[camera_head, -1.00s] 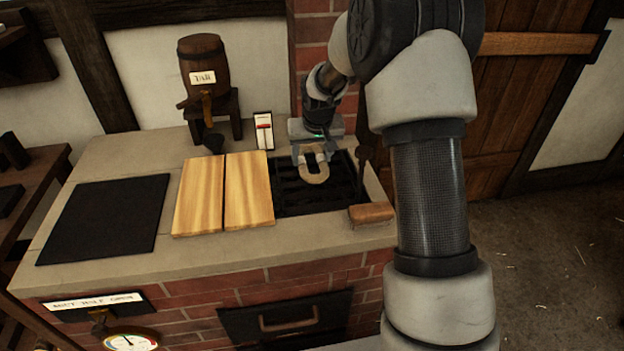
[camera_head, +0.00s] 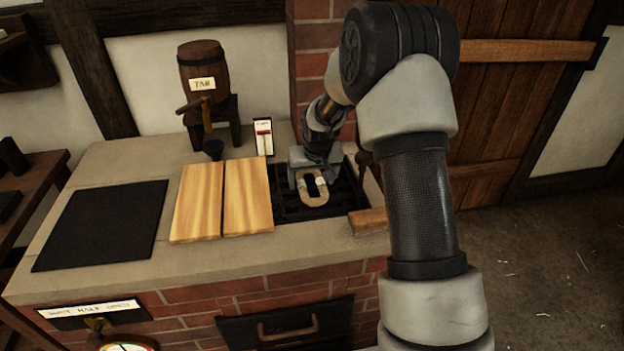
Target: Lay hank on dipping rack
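The hank (camera_head: 313,201) is a small tan loop with a pale part near its top. It is at the black slatted dipping rack (camera_head: 288,208), set in the right part of the brick-fronted counter. My gripper (camera_head: 311,181) points down over the rack, with its fingers around the upper part of the hank. Whether the fingers press on it or stand slightly apart is too small to tell. The hank looks low over the slats, but I cannot tell whether it touches them. My gripper and wrist hide the back of the rack.
Two wooden boards (camera_head: 222,200) lie left of the rack, then a black plate (camera_head: 100,225).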

